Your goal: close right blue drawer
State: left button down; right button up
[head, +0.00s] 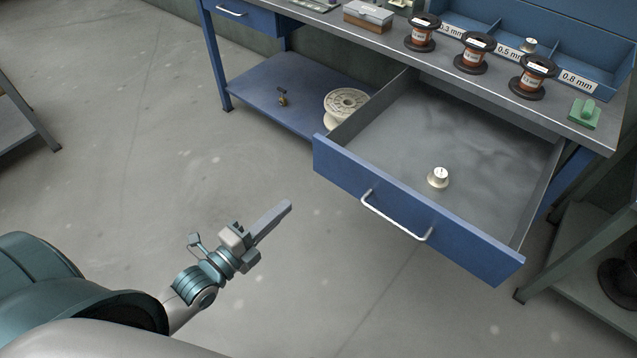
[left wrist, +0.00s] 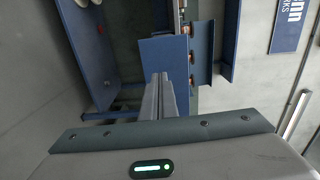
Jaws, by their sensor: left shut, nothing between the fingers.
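The right blue drawer (head: 340,170) is pulled well out from under the bench in the head view. Its front has a silver bar handle (head: 395,217), and a small white knob-like item (head: 438,177) stands inside on the grey bottom. My left gripper (head: 287,207) is shut and empty, in front and to the left of the drawer, apart from it. In the left wrist view its shut fingers (left wrist: 160,92) point toward a blue panel (left wrist: 165,58), which appears to be the drawer front. My right gripper is in neither view.
The bench top (head: 380,42) carries several copper spools (head: 474,52), a blue divided bin (head: 560,45) and a green item (head: 585,112). A cream spool (head: 345,104) lies on the lower blue shelf (head: 275,88). A grey rack (head: 590,255) stands at right. The floor before the drawer is clear.

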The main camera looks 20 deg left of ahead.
pick_arm(q)
jog(key=shift+d+r, duration=0.1)
jog(key=shift+r, duration=0.4)
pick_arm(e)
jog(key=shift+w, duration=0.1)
pick_arm(q)
jog(key=p, duration=0.2)
send_near(330, 165)
jog(key=x, duration=0.5)
jog(key=shift+w+d, duration=0.15)
jog(key=shift+w, duration=0.55)
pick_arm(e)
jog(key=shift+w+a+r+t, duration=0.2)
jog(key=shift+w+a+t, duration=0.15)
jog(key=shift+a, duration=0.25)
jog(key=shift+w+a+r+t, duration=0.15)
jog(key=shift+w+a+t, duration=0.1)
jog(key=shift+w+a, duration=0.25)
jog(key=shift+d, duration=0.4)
